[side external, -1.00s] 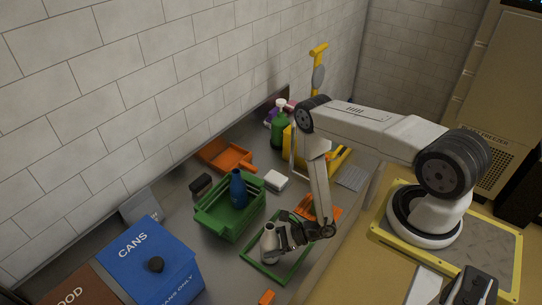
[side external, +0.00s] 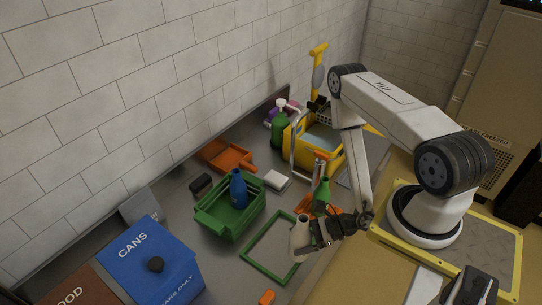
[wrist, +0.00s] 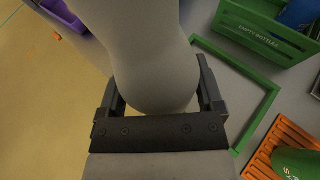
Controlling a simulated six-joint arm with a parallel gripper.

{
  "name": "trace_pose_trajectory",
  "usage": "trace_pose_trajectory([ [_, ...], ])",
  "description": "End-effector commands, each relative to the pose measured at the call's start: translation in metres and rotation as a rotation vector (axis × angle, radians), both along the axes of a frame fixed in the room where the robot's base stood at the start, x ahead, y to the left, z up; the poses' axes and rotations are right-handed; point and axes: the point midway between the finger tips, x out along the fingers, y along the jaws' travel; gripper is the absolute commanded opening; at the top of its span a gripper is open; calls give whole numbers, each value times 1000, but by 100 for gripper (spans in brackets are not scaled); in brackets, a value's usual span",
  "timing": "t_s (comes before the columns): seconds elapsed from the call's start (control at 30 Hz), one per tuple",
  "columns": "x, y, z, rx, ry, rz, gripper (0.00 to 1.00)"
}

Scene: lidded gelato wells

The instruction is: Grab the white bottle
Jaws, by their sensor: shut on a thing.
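The white bottle (side external: 299,236) is held in my gripper (side external: 318,238) near the right side of the green square frame. In the wrist view the pale bottle (wrist: 150,60) fills the middle, between the two dark fingers of my gripper (wrist: 160,95). The fingers are shut on its body. In the side view the bottle stands roughly upright and appears raised off the counter; its exact height is hard to tell.
The green frame (side external: 247,262) lies empty on the counter. A green crate (side external: 222,222) holds a blue bottle (side external: 238,188). A blue CANS bin (side external: 150,262) is at front left.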

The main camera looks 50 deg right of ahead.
Motion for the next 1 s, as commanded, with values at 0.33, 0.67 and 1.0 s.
trace_pose_trajectory([
  [0.33,-31,-4,13,0,2,-5,26],
  [0.67,-45,-5,20,0,2,-2,26],
  [1.0,-47,-5,21,0,0,2,26],
])
